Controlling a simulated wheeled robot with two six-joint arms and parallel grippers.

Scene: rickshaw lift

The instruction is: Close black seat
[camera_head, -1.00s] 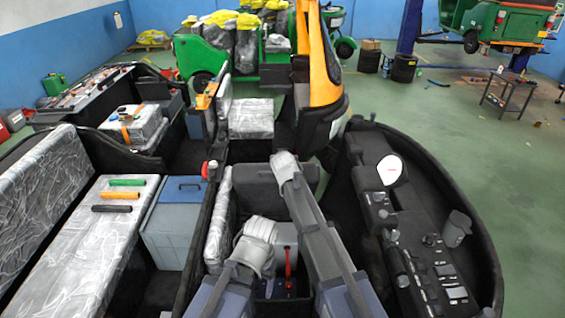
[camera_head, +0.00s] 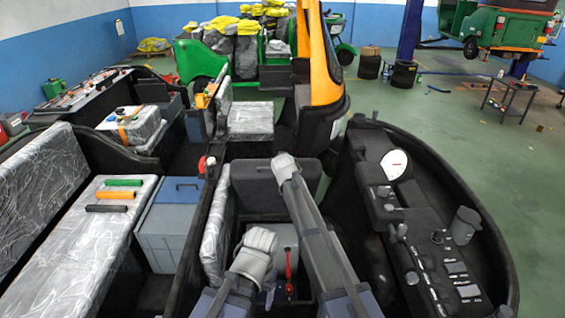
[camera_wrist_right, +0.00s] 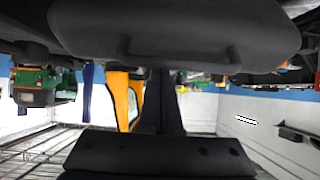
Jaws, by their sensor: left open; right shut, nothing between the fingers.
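The black seat (camera_head: 268,183) stands raised in the middle of the head view, behind an open compartment holding a grey box and a red lever (camera_head: 289,263). My left gripper (camera_head: 270,287) points down into this compartment, in front of the seat; its fingers are mostly hidden by the wrist and it holds nothing that I can see. My right arm reaches over the compartment to the seat, with its wrist in front of the panel. The right gripper's fingertips are hidden in the head view. The right wrist view shows large dark surfaces close by; I cannot tell whether the gripper touches the seat.
A dashboard (camera_head: 425,235) curves around on the right. A blue-grey box (camera_head: 170,235) and a silver-covered bench (camera_head: 90,255) with colored tubes stand on the left. An orange-framed vehicle part (camera_head: 325,60) rises behind.

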